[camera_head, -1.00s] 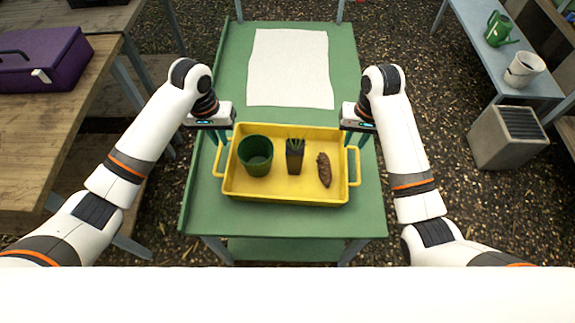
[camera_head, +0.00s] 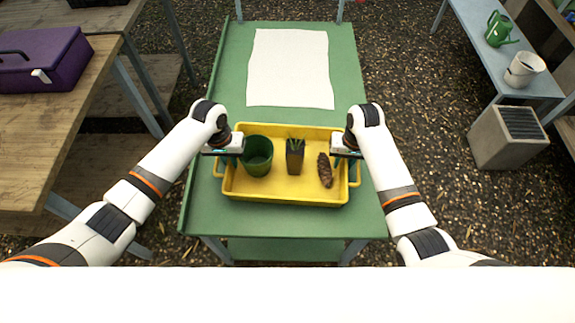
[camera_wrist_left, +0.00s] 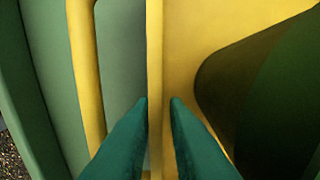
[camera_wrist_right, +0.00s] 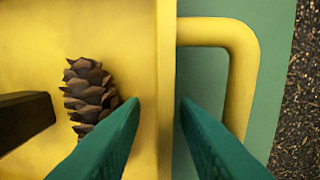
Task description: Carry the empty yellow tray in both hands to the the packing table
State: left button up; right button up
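The yellow tray (camera_head: 287,198) sits on the green table (camera_head: 285,222). It is not empty: it holds a dark green pot (camera_head: 257,157), a small dark pot with a green plant (camera_head: 295,158) and a brown pine cone (camera_head: 325,170). My left gripper (camera_wrist_left: 159,100) is at the tray's left side wall, one finger on each side of the rim, close to it. My right gripper (camera_wrist_right: 160,100) straddles the right side wall, with visible gaps at the fingers. In the head view, the hands hide parts of both tray ends. Which table is the packing table cannot be told.
A white sheet (camera_head: 290,68) lies on the green table behind the tray. A wooden table with a purple box (camera_head: 45,65) stands at left. A grey box (camera_head: 507,137) stands below.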

jog(key=shift+f, duration=0.5)
grip_shut()
jog(key=shift+r, duration=0.1)
